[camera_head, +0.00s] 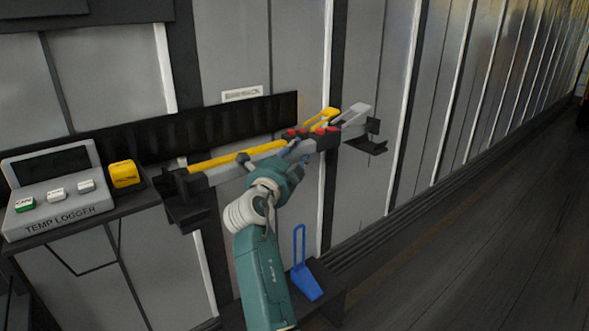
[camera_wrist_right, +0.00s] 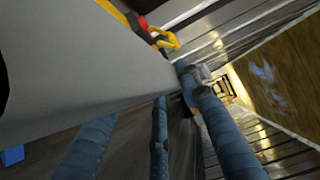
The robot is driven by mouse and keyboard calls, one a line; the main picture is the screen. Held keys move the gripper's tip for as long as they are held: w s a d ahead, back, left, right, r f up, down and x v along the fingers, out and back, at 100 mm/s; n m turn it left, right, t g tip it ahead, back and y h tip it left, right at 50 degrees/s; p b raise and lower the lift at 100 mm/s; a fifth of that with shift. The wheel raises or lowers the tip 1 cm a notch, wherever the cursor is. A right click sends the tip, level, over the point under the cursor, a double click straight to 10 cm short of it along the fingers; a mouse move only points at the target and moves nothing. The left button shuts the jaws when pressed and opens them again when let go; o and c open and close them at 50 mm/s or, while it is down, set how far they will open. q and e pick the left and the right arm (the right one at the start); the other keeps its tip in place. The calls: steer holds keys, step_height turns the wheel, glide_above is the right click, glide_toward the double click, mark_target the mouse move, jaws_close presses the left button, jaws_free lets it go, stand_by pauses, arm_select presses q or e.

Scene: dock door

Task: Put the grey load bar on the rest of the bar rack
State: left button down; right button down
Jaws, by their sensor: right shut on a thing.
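The grey load bar (camera_head: 224,174) lies lengthwise along the front of the bar rack (camera_head: 215,122) in the head view, with red parts and a pale grey end piece towards its right end. My right gripper (camera_head: 299,160) is shut on it near the middle and hides part of it. In the wrist view the bar (camera_wrist_right: 95,65) fills the upper left, beside my blue-grey fingers (camera_wrist_right: 188,85). The rack's dark rests show at the left (camera_head: 187,210) and right (camera_head: 368,143). The bar's ends are close to them; I cannot tell whether they touch. My left gripper is not in view.
A yellow bar (camera_head: 235,158) runs parallel just behind the grey one. A temp logger (camera_head: 58,198) and a yellow block (camera_head: 124,174) stand on a shelf at the left. A blue handled object (camera_head: 306,280) stands low by the wall. The right floor is clear.

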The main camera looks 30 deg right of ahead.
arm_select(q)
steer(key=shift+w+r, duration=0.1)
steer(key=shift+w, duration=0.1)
arm_select(e)
step_height(320, 180, down, 4)
steer(key=shift+r, duration=0.25)
steer(key=shift+f, duration=0.1)
steer(key=c, duration=1.2)
jaws_free()
steer(key=shift+s+f, duration=0.1)
steer(key=shift+f, duration=0.05)
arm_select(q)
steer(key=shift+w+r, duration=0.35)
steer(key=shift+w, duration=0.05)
